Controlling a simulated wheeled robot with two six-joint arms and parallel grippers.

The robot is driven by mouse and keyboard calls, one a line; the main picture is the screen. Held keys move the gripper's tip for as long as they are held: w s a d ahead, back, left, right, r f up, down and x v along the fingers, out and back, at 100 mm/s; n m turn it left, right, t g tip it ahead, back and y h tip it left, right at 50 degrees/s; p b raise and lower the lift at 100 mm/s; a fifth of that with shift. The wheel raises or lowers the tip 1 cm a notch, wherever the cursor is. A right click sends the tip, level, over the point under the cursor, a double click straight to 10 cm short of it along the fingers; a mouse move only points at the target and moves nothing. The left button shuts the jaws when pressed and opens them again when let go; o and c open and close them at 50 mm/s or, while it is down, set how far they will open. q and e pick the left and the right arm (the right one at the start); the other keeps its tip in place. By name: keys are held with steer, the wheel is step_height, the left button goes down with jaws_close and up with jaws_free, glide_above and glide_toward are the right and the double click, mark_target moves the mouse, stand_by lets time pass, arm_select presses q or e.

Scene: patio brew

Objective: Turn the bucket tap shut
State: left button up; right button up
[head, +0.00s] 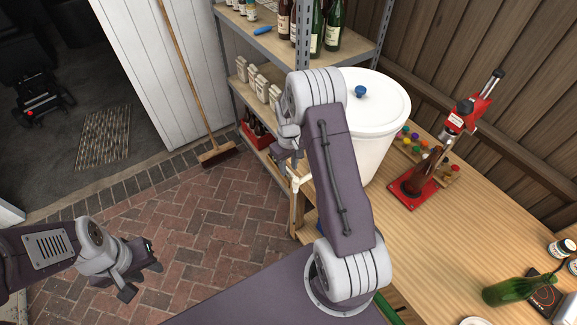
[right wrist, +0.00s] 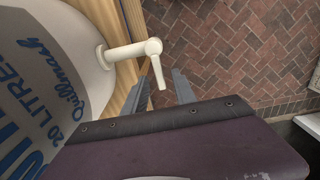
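The white bucket (head: 374,130) stands at the back edge of the wooden table, its lid on. In the right wrist view, the bucket (right wrist: 50,75) shows blue lettering. Its white tap (right wrist: 125,52) sticks out past the table edge, with the lever (right wrist: 157,72) turned at an angle to the spout body. My right gripper (right wrist: 162,92) is open, one finger on each side of the lever's end, with gaps visible; in the head view the right gripper (head: 290,150) is partly hidden by my arm. My left gripper (head: 143,278) is open and empty above the brick floor.
A green bottle (head: 508,291) lies at the front right. Metal shelves (head: 262,55) with bottles stand behind the bucket. A broom (head: 217,154) leans left.

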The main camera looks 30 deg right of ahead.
mark_target(289, 169)
step_height(289, 169, up, 9)
steer(key=b, duration=0.1)
stand_by(0.4)
